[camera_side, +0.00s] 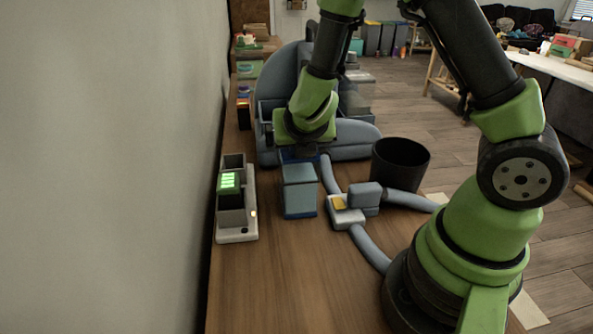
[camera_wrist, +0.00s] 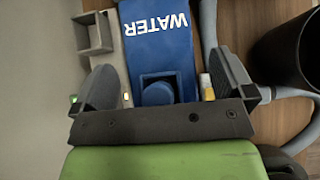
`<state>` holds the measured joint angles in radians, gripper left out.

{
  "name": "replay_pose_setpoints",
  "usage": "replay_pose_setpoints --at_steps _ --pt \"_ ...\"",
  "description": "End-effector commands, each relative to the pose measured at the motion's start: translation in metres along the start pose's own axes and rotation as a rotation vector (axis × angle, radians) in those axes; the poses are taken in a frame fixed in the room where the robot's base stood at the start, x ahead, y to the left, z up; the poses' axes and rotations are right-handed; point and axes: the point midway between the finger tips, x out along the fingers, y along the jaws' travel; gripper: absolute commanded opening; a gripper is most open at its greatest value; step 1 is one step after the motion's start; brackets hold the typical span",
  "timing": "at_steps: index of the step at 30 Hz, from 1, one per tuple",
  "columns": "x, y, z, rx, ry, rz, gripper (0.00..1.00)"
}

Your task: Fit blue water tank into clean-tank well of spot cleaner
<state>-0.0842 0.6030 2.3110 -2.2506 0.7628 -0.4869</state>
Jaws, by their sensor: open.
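The water tank (camera_side: 298,190) looks like an upright blue box on the wooden table in front of the spot cleaner (camera_side: 350,137). In the wrist view it is deep blue (camera_wrist: 157,45), with upside-down white WATER lettering and a round blue cap in a square recess. My gripper (camera_wrist: 165,85) is open, with one finger on each side of the tank's cap end. I cannot tell whether the fingers touch it. In the side view my gripper (camera_side: 303,150) is low at the tank's far side. My arm hides part of the cleaner, and I cannot make out the clean-tank well clearly.
A charger (camera_side: 237,225) with a green-lit block stands left, by the wall. A brush head (camera_side: 365,195) and grey hose (camera_side: 370,250) lie right of the tank. A black bin (camera_side: 400,163) stands further right. The front left of the table is clear.

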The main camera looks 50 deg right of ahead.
Motion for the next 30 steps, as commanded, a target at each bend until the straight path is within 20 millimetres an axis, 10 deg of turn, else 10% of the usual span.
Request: replay_pose_setpoints --at_steps 7,18,30 --pt "0.0010 0.0003 0.0003 0.000 -0.001 0.001 0.95" --pt "0.0008 0.0002 0.0002 0.000 -0.001 0.001 0.11" --pt "-0.0045 0.0007 0.0067 0.003 -0.005 0.002 0.10"
